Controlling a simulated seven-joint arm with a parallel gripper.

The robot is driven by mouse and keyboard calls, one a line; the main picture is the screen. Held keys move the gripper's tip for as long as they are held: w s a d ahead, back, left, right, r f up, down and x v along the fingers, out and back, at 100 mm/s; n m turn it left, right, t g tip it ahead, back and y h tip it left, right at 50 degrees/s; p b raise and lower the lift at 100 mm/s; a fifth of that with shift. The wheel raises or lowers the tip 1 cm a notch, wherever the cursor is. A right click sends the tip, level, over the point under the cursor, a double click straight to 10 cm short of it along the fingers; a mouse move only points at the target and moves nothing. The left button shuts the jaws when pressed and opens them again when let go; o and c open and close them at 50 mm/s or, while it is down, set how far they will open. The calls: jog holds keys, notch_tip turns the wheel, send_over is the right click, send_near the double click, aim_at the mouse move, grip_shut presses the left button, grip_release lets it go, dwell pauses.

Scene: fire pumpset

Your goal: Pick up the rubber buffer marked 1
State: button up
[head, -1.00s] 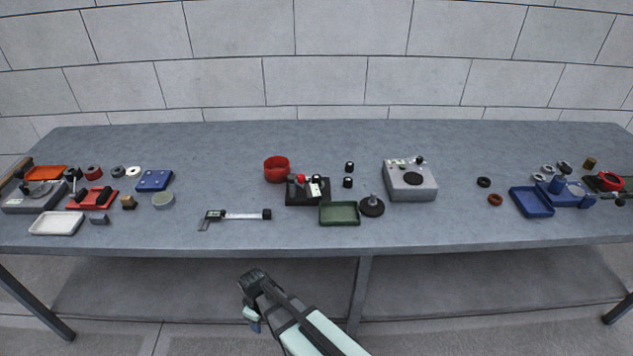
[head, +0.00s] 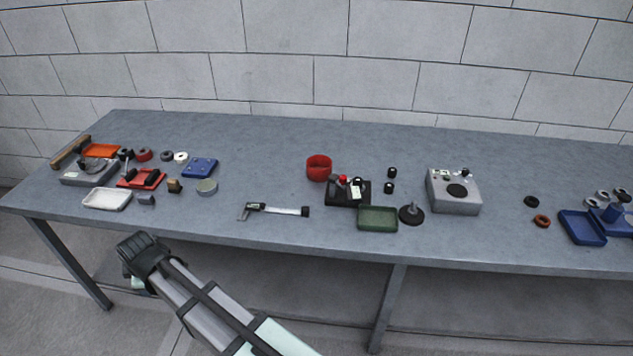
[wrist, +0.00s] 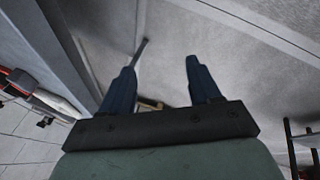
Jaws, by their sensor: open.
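The table's front edge (head: 300,250) lies between my gripper and the tabletop. A white tray (head: 107,199) and several small parts crowd the left.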

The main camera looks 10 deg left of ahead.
jog(key=shift+m+h, duration=0.4)
jog(key=shift+h, duration=0.4)
jog(key=w+d+r, duration=0.2)
jog(key=w+d, duration=0.1)
jog(key=w, duration=0.2)
jog(key=w+d+r, duration=0.3)
jog(key=w, duration=0.3)
jog(key=w+d+r, duration=0.3)
jog(key=w, duration=0.3)
jog(key=shift+w+r, duration=0.2)
jog(key=shift+r, duration=0.05)
jog(key=w+d+r+m, duration=0.1)
jog(key=w+d+r, duration=0.1)
jog(key=w+d, duration=0.65)
jog(key=m+g+h, duration=0.2)
jog(key=m+h, duration=0.1)
send_near(358, 179)
notch_tip(358, 179, down, 9)
jog(key=shift+f, duration=0.1)
